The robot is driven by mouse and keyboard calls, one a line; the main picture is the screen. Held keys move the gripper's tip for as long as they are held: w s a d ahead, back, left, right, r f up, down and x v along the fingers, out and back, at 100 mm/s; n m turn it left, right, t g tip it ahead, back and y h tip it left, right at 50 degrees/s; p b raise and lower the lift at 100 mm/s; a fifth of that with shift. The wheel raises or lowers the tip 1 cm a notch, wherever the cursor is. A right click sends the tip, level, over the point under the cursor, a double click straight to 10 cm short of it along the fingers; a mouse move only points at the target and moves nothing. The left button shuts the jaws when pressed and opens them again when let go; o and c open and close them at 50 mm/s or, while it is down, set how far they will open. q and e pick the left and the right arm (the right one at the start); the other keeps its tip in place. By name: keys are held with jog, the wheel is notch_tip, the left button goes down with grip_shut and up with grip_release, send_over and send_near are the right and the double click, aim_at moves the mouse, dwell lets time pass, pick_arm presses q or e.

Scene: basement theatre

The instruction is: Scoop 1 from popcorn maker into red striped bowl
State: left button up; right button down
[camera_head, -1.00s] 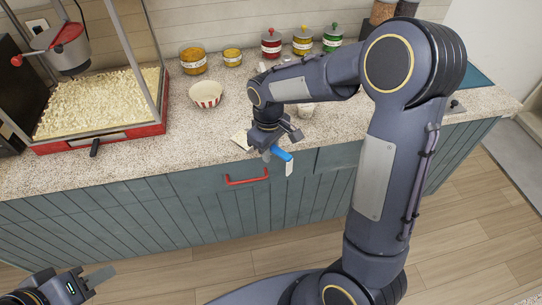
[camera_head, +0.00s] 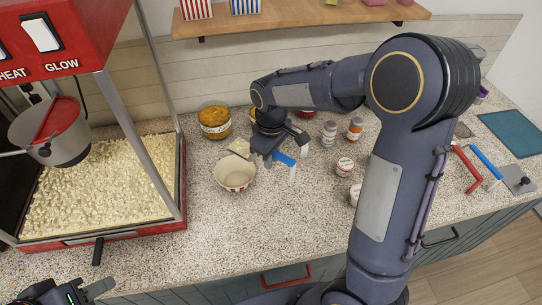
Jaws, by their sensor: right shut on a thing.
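The popcorn maker (camera_head: 122,236) stands at the left, red with glass sides and a bed of popcorn (camera_head: 95,195) inside. A kettle (camera_head: 48,133) hangs above the popcorn. My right gripper (camera_head: 272,158) is shut on a scoop with a blue handle (camera_head: 284,159), above and right of the bowl. A flat pale part (camera_head: 240,147), probably the scoop's head, reaches left over the bowl's far rim; its contents are unclear. My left gripper (camera_head: 98,291) is at the bottom left, partly cut off.
Jars, including one of yellow kernels (camera_head: 214,122), stand at the back under a wooden shelf (camera_head: 300,18). Small shakers (camera_head: 354,129) and a tub (camera_head: 345,166) stand right of the bowl. Red-handled and blue-handled tools (camera_head: 487,162) lie at the right. The counter in front of the bowl is clear.

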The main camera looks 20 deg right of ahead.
jog(key=s+a+t+h+b, duration=0.1)
jog(key=t+h+b, duration=0.1)
jog(key=h+b, duration=0.2)
jog(key=s+a+f+t+h+b, duration=0.1)
jog(key=a+t+h+b, duration=0.1)
jog(key=b, duration=0.6)
jog(key=s+a+f+t+h+b, duration=0.1)
jog(key=t+h+b, duration=0.2)
jog(key=h+b, duration=0.2)
jog(key=shift+a+f+h+b, duration=0.15)
jog(key=shift+f+h+b, duration=0.15)
jog(key=shift+b, duration=0.1)
dwell(1.2)
jog(key=shift+r, duration=0.1)
dwell(1.2)
